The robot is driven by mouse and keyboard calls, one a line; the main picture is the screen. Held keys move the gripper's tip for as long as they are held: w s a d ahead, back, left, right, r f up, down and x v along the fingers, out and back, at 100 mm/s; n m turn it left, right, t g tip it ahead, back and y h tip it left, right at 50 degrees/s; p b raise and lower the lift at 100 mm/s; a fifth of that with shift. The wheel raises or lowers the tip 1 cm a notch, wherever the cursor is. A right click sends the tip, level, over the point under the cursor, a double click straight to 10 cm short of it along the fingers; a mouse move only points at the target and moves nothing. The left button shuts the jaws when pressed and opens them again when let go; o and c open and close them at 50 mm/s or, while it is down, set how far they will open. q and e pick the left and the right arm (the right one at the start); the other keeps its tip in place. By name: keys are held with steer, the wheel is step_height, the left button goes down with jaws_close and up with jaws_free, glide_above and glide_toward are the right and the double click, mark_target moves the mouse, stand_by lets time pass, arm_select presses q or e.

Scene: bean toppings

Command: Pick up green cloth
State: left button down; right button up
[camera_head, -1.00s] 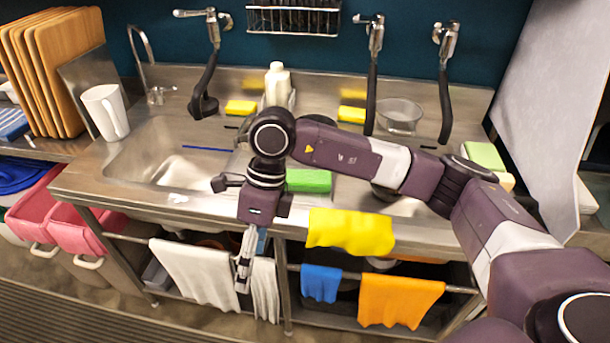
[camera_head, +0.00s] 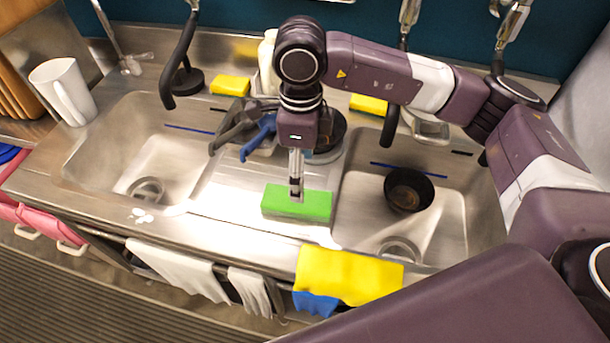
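The green cloth (camera_head: 315,206) looks like a flat, folded green block. It lies on the steel ledge between the two sink basins, near the front. My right gripper (camera_head: 296,192) comes in from the right and points down over the middle of the cloth. Its fingertips are at or just above the cloth's top; I cannot tell whether they touch. The fingers are seen edge-on, so their opening is hidden. My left gripper is not in view.
A yellow cloth (camera_head: 348,275) hangs over the front edge, with a blue cloth (camera_head: 315,303) below it. A dark bowl (camera_head: 408,190) sits in the right basin. Dark and blue-handled tools (camera_head: 258,138) lie behind the gripper. A white pitcher (camera_head: 64,92) stands at left.

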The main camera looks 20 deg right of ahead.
steer(key=shift+s+a+f, duration=0.2)
steer(key=shift+s+a+f+p, duration=0.2)
steer(key=shift+f+p, duration=0.2)
steer(key=shift+f, duration=0.2)
steer(key=shift+s+a+f+p, duration=0.2)
steer(key=shift+f+p, duration=0.2)
steer(key=shift+f, duration=0.15)
step_height(320, 180, down, 2)
steer(key=shift+w+a+f+p, duration=0.15)
steer(key=shift+f+p, duration=0.1)
steer(key=shift+p, duration=0.5)
step_height(320, 180, down, 2)
steer(key=shift+f, duration=0.1)
steer(key=shift+w, duration=0.1)
steer(key=c, duration=1.2)
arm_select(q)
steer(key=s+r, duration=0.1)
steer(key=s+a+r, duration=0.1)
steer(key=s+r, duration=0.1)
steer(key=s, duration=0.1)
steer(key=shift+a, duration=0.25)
arm_select(e)
steer(key=shift+c, duration=0.2)
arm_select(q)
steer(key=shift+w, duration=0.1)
